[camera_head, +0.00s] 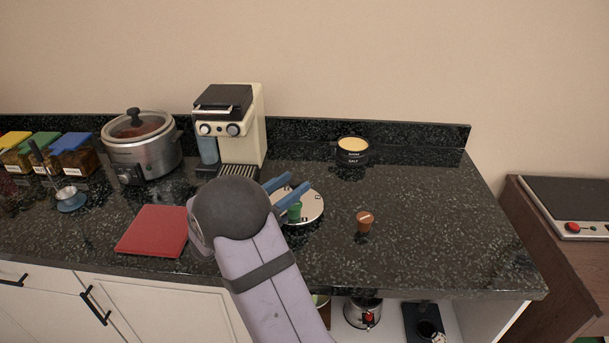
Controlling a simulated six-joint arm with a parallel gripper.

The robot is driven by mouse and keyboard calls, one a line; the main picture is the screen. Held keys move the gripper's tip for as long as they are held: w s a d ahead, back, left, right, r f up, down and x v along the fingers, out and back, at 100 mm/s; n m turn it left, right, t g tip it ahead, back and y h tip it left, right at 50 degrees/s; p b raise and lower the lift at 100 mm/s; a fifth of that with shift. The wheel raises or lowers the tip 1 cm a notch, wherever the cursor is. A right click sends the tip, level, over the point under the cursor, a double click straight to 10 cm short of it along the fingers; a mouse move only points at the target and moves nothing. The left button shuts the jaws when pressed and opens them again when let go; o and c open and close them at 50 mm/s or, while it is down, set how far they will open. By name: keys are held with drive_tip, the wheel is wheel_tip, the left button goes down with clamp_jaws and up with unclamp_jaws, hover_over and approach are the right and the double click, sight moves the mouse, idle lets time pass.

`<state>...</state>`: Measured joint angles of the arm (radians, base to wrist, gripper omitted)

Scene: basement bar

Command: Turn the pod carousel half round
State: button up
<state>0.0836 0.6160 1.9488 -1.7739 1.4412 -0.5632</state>
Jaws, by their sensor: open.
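The pod carousel (314,206) is a round, pale disc with small dark marks near its rim, lying on the dark counter right of the coffee machine. A green pod (294,211) shows at its near side, close to my gripper's fingers. My gripper (299,180) has two blue fingers, spread apart, over the disc's left and far part. I see nothing between them. I cannot tell whether the fingers touch the disc. My arm hides the disc's near left part. A brown pod (364,222) stands on the counter right of the disc.
The cream coffee machine (248,124) stands behind and left of the disc. A black salt tin (352,153) is at the back right. A red mat (154,231) and a metal cooker (146,156) are left. The counter's right side is free.

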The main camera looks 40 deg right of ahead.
drive_tip(key=shift+w+d+p, duration=0.25)
drive_tip(key=shift+d+p, duration=0.05)
drive_tip(key=shift+d, duration=1.05)
drive_tip(key=shift+w+d+p, duration=0.2)
drive_tip(key=shift+d+p, duration=0.05)
drive_tip(key=shift+d, duration=1.1)
clamp_jaws()
